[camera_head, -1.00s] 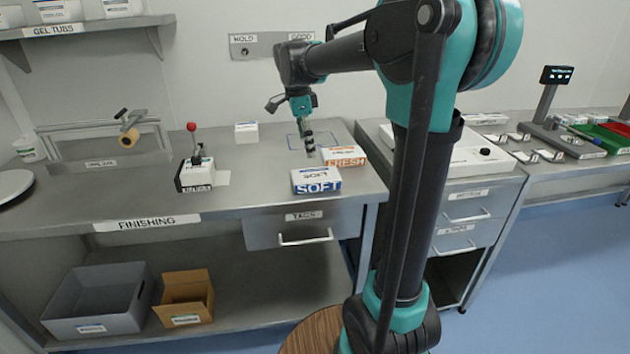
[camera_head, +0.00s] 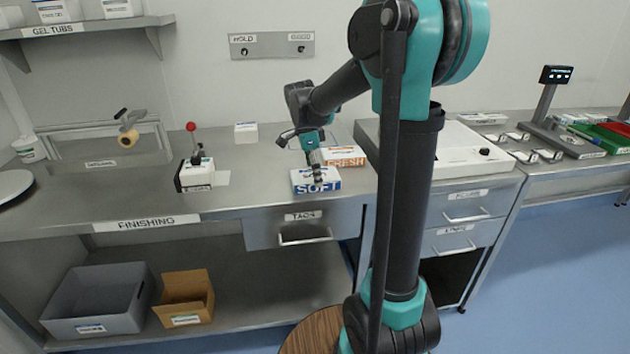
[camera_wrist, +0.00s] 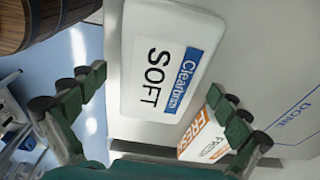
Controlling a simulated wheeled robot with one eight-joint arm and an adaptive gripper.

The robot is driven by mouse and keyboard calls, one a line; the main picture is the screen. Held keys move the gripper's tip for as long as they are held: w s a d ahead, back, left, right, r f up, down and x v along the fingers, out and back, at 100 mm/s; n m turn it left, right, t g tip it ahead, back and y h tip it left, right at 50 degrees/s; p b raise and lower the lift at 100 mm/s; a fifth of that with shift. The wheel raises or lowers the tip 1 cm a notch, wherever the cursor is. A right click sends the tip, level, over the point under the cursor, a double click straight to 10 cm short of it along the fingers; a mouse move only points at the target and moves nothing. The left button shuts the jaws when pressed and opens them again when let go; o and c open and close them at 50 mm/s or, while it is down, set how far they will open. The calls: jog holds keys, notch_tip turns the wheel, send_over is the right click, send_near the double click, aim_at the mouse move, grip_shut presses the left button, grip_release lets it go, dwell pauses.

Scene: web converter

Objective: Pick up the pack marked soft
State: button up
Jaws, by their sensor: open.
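The pack marked SOFT (camera_head: 322,184) is white with a blue band and lies flat near the front edge of the finishing bench. In the wrist view the SOFT pack (camera_wrist: 168,62) lies between and beyond the fingertips, its label turned sideways. My gripper (camera_head: 316,166) is above the pack, pointing down; the fingers cover part of its top in the head view. In the wrist view my gripper (camera_wrist: 168,95) is open and empty, fingers spread wide. I cannot tell how high it is above the pack.
The orange-and-white FRESH pack (camera_head: 344,155) lies close behind and right of the SOFT pack; in the wrist view the FRESH pack (camera_wrist: 208,132) is near the right finger. A red-knobbed device (camera_head: 195,170) stands to the left. The bench (camera_head: 255,185) between them is clear.

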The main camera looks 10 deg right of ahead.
jog(key=c, duration=1.5)
jog(key=shift+r, duration=0.1)
